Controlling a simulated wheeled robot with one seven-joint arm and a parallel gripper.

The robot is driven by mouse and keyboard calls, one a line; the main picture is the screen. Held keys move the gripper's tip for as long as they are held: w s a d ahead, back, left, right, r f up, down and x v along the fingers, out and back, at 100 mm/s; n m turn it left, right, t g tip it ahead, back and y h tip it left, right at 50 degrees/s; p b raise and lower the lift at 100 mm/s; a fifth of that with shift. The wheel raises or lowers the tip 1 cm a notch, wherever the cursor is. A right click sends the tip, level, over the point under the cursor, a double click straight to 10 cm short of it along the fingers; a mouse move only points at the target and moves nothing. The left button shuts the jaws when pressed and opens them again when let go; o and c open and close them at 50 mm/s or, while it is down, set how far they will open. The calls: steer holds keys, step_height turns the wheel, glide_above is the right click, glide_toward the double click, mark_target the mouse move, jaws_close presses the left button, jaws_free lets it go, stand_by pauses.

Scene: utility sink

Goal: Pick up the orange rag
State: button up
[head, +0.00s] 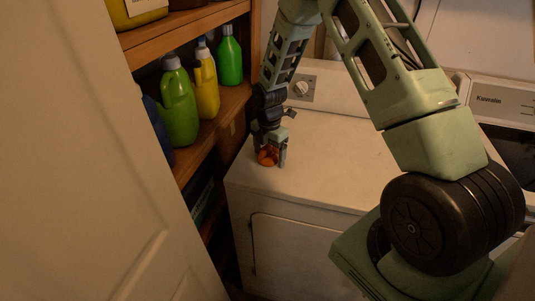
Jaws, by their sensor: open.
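The orange rag (267,156) is a small crumpled bundle on the white top of the dryer-like appliance (318,178), near its left edge. My gripper (270,160) points down over the rag from above. Its jaws are open, with one finger on each side of the rag. The rag's upper part is hidden behind the gripper. I cannot tell whether the fingers touch it.
A wooden shelf (190,32) with several green and yellow bottles (178,105) stands close to the left of my gripper. A white door panel (80,180) fills the left front. The appliance top is clear to the right of the rag. A Kuvalin-like labelled machine (500,100) stands at right.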

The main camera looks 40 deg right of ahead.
mark_target(270, 154)
steer(key=c, duration=1.1)
steer(key=shift+r, duration=0.1)
steer(key=shift+c, duration=0.2)
step_height(270, 154, up, 10)
steer(key=b, duration=0.2)
steer(key=o, duration=0.3)
steer(key=shift+c, duration=0.7)
steer(key=shift+s, duration=0.1)
